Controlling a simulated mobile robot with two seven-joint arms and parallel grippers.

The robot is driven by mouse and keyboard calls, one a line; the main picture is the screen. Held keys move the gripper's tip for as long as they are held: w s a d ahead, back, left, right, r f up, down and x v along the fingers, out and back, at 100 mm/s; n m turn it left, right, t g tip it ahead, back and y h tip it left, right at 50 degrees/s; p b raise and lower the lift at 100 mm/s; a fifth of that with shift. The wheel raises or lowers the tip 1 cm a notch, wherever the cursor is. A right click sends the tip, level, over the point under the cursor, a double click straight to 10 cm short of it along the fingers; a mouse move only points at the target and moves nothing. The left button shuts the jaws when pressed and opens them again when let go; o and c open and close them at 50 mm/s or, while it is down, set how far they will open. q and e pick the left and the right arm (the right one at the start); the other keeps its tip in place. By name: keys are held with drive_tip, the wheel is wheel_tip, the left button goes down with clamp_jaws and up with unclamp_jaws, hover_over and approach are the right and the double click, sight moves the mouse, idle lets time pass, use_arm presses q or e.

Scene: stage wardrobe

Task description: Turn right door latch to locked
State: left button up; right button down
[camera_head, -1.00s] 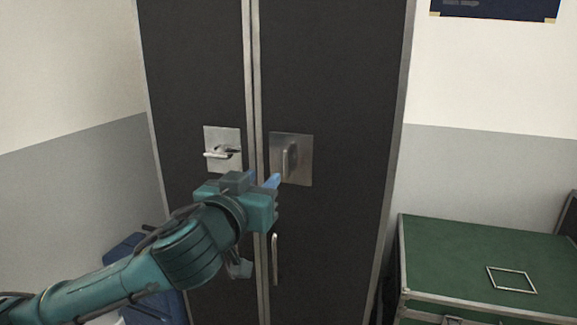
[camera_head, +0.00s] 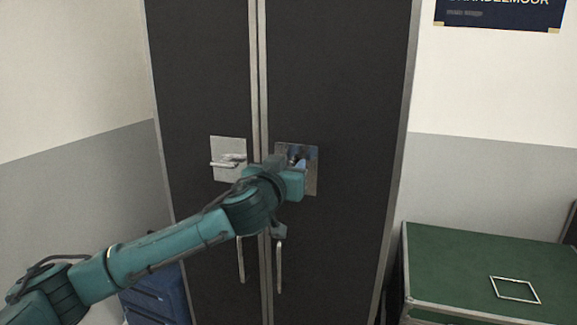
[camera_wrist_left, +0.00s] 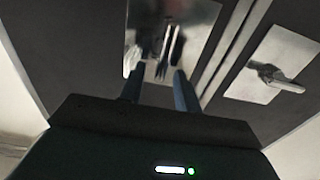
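The right door latch has a square metal plate (camera_head: 311,185) on the right wardrobe door. In the head view my left gripper (camera_head: 298,160) is in front of this plate and hides most of the handle. In the left wrist view the plate (camera_wrist_left: 200,25) is ahead of my left gripper (camera_wrist_left: 159,74). Its two blue fingers are apart, and the latch handle (camera_wrist_left: 166,45) shows beyond and between their tips. I cannot tell whether they touch it. The left door latch (camera_head: 228,160) has its handle lying level; it also shows in the wrist view (camera_wrist_left: 268,75). My right gripper is out of view.
Two upright pull handles, left (camera_head: 240,262) and right (camera_head: 279,268), are below the latches. A green-topped case (camera_head: 455,270) stands to the right of the wardrobe. A blue container (camera_head: 158,300) is at the lower left.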

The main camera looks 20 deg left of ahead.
use_arm(q)
drive_tip(key=shift+c, duration=0.2)
clamp_jaws()
idle(0.3)
